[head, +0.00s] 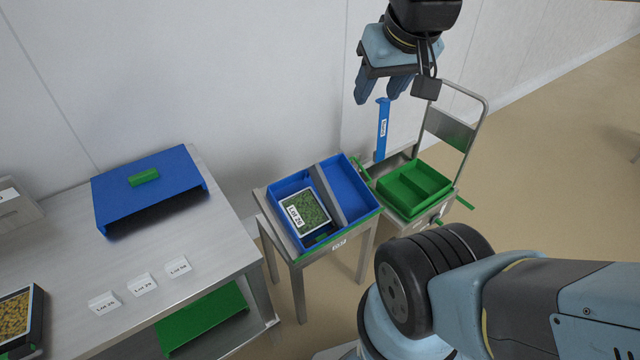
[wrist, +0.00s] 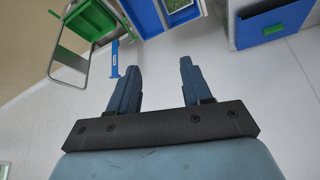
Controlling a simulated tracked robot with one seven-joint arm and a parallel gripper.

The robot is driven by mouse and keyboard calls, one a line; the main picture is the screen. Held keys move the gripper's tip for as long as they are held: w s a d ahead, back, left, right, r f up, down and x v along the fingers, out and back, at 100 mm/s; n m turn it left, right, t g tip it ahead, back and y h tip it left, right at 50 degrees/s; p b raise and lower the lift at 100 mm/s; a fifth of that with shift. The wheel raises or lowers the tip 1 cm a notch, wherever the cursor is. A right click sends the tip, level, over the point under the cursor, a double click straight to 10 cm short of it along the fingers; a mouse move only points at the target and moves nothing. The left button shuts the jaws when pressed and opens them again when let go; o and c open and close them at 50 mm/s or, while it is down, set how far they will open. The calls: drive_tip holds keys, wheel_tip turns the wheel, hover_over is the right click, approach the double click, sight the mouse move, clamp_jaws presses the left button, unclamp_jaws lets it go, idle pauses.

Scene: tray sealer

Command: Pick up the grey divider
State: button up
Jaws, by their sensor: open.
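The grey divider (head: 327,196) is a flat grey strip standing across the blue bin (head: 361,209) in the head view. It parts a left compartment, holding a tray labelled Lot 26 (head: 305,214), from an empty right one. My gripper (head: 381,96) is open and empty, high above and to the right of the bin, well apart from the divider. In the wrist view my open gripper (wrist: 160,68) has nothing between its fingers. The blue bin (wrist: 143,14) is cut off by the top edge there.
A blue labelled upright (head: 382,130) stands just below my gripper. A cart with a green divided bin (head: 413,188) is at right. A steel table (head: 200,238) at left holds a blue cover (head: 150,187) and lot cards. The wall is close behind.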

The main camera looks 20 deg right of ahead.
drive_tip(key=w+f+n+g, duration=0.1)
drive_tip(key=w+f+g, duration=0.1)
drive_tip(key=w+f, duration=0.5)
drive_tip(key=n+g, duration=0.3)
drive_tip(key=g, duration=0.1)
hover_over(328, 188)
wheel_tip(328, 188, down, 25)
drive_tip(key=f, duration=0.9)
drive_tip(key=shift+s+a+f, duration=0.1)
drive_tip(key=shift+s, duration=0.25)
drive_tip(key=shift+w+d+f, duration=0.1)
drive_tip(key=shift+w+f, duration=0.1)
drive_tip(key=shift+f, duration=0.8)
drive_tip(key=shift+w+d+f, duration=0.1)
drive_tip(key=shift+w+f, duration=0.05)
drive_tip(key=shift+f, duration=1.65)
clamp_jaws()
